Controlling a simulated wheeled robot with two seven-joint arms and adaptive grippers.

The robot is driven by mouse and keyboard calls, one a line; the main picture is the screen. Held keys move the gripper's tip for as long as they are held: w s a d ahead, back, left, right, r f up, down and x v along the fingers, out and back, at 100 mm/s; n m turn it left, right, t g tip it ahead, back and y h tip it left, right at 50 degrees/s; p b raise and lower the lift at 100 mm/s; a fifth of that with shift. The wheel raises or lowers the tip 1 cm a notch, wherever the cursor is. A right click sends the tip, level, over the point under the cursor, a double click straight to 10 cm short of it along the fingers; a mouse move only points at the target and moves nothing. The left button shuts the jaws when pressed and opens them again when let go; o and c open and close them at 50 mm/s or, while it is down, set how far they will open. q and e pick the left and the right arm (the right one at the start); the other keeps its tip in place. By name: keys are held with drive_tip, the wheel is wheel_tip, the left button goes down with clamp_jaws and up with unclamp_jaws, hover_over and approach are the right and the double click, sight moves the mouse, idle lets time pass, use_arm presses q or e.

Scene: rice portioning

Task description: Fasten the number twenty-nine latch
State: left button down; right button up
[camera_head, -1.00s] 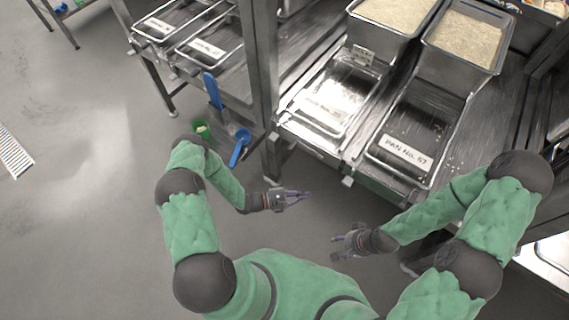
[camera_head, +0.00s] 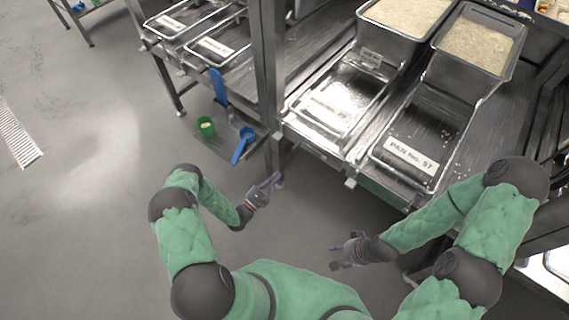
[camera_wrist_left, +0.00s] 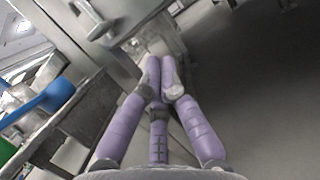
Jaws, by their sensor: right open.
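The number twenty-nine latch cannot be picked out; no number is readable on any latch. Small metal blocks (camera_head: 350,183) sit along the front edge of the pan rack in the head view. My left gripper (camera_head: 276,181) is at the foot of the rack's front post, below the shelf edge. In the left wrist view its purple fingers (camera_wrist_left: 161,72) converge in front of metal framework, with their tips close together; whether they hold anything is unclear. My right gripper (camera_head: 334,256) is open and empty over the floor, below the pan marked 57 (camera_head: 410,158).
A glare-covered pan (camera_head: 325,108) lies left of pan 57. Rice-filled bins (camera_head: 478,40) stand behind. A blue scoop (camera_head: 243,144) and green cup (camera_head: 206,127) are on a low shelf left of the post (camera_head: 265,80).

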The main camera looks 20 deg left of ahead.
use_arm(q)
drive_tip(key=w+d+r+b, duration=0.3)
drive_tip(key=w+r, duration=0.3)
drive_tip(key=w, duration=0.2)
drive_tip(key=shift+d, duration=0.7)
drive_tip(key=shift+w+r, duration=0.15)
drive_tip(key=shift+a+r+m+p, duration=0.15)
drive_tip(key=shift+r+m+p, duration=0.2)
drive_tip(key=shift+m+p, duration=0.15)
